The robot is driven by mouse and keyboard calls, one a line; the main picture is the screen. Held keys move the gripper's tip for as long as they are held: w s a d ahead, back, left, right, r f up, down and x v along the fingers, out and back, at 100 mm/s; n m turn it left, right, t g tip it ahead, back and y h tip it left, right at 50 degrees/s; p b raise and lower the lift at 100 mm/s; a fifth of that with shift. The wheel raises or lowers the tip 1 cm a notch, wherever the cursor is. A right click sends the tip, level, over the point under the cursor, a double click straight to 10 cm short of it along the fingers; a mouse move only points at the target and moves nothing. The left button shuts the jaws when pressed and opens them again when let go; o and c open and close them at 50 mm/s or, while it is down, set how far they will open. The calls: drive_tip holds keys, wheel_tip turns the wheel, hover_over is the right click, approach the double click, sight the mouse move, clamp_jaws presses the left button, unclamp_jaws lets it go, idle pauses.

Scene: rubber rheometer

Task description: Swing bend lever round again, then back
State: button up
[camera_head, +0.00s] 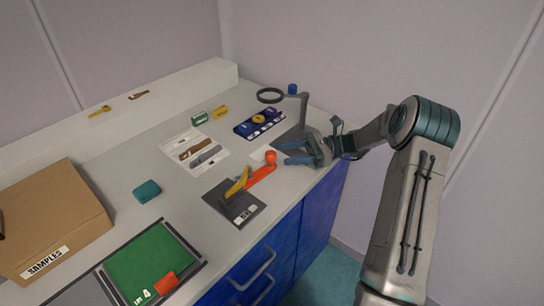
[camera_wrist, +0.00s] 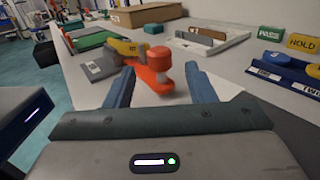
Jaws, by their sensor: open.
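The bend lever is an orange-red arm (camera_head: 259,175) with a round knob (camera_head: 270,156) at its end. It is mounted on a dark base plate (camera_head: 222,200) beside a yellow part (camera_head: 238,183). The lever points toward my gripper, and its knob (camera_wrist: 159,60) shows in the wrist view. My gripper (camera_head: 284,153) is open and empty, just right of the knob. In the wrist view, the fingers of my gripper (camera_wrist: 159,69) lie left and right of the knob end. I cannot tell whether either finger touches it.
A white tray (camera_head: 168,150) with strips lies behind the fixture. A blue-purple rack (camera_head: 243,130) and a magnifier ring (camera_head: 269,95) stand farther back. A green mat (camera_head: 150,262), a teal block (camera_head: 146,191) and a cardboard box (camera_head: 45,215) are at left. The counter's front edge is close to the base plate.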

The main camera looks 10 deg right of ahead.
drive_tip(key=d, duration=0.6)
drive_tip(key=shift+w, duration=0.3)
drive_tip(key=shift+a, duration=0.1)
